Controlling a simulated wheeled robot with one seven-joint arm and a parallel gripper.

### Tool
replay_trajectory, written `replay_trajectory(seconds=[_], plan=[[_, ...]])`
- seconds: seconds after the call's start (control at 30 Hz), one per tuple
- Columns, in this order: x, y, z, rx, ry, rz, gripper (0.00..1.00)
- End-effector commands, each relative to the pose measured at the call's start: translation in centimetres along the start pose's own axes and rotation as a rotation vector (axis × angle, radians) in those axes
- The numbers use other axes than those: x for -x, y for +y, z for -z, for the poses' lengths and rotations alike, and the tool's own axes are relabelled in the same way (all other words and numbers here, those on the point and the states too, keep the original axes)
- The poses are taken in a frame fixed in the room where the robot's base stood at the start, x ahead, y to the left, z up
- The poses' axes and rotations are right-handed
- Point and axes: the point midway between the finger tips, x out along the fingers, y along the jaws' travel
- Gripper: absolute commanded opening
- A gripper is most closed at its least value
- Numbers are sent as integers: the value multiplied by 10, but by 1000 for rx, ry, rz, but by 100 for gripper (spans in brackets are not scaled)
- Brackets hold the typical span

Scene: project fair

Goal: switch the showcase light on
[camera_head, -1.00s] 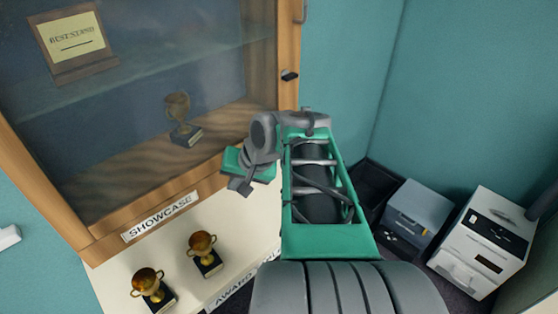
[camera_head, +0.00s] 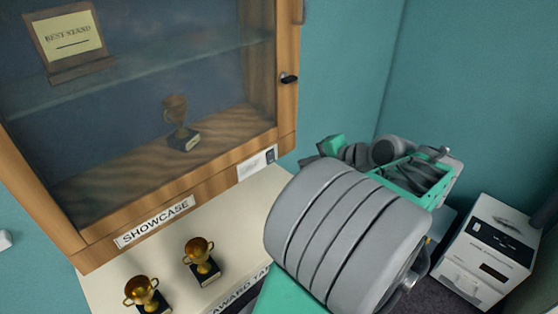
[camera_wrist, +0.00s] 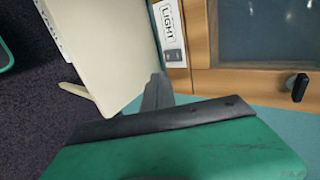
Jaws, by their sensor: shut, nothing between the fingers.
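The wooden showcase (camera_head: 200,187) with a glass front fills the upper left of the head view, and its inside looks dim. A white plate marked LIGHT (camera_wrist: 169,22) with a small grey switch (camera_wrist: 174,55) is on its lower frame in the wrist view. The same plate shows small in the head view (camera_head: 254,166), with the switch (camera_head: 270,157) at its right end. My gripper (camera_wrist: 157,92) is shut and empty, its dark tip just below the switch in the wrist picture. Whether they touch I cannot tell. In the head view my gripper (camera_head: 331,147) is right of the showcase, partly hidden by my arm.
A cream award table (camera_head: 232,212) stands below the showcase with two gold trophies (camera_head: 200,257) on it. A dark door knob (camera_head: 289,79) sticks out from the showcase's right side. A white machine (camera_head: 488,252) stands on the floor at right, near the teal wall.

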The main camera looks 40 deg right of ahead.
Motion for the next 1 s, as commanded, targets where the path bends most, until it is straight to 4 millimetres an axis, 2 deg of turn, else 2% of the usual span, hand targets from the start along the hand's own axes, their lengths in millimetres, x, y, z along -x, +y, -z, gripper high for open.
replay_trajectory(seconds=[0.37, 0.5, 0.7, 1.0], plan=[[-82, -1, -2, 2, -5, -2, 0], [-103, -13, -2, 3, -3, -2, 0], [-116, -19, -1, 2, 0, -2, 0], [-117, -18, -1, 2, -1, 0, 0]])
